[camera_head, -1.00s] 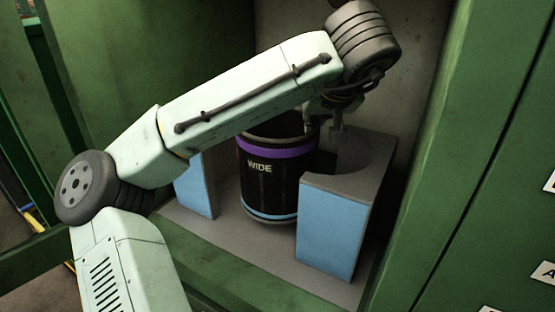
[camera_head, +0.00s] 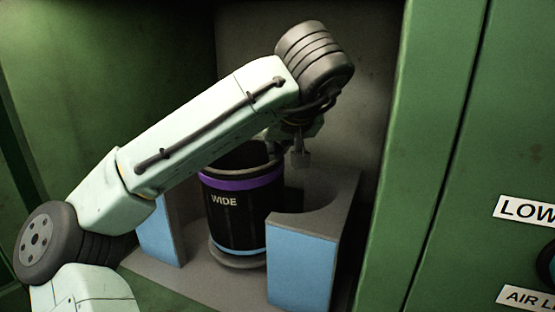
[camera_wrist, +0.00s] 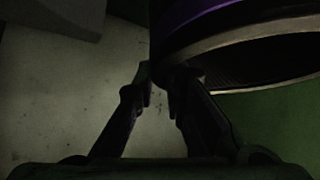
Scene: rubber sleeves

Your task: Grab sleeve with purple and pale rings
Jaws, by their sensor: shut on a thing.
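The sleeve (camera_head: 236,222) is a black cylinder marked WIDE, with a purple ring near its top and a pale blue ring near its bottom. It stands upright between the blue-fronted blocks of a holder, its top open. My gripper (camera_head: 298,158) is at the sleeve's right rear rim, partly hidden under my wrist. In the wrist view my gripper's fingers (camera_wrist: 162,82) are close together at the sleeve's edge, shut on its wall. The sleeve's purple ring and open rim (camera_wrist: 245,42) show there at the upper right. The exact finger contact is dark.
The holder has a right block (camera_head: 302,267) with a curved cut-out and a left block (camera_head: 161,232) on a grey base. Green cabinet walls (camera_head: 436,150) enclose it closely at the sides. A LOW label (camera_head: 528,212) is on the right panel.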

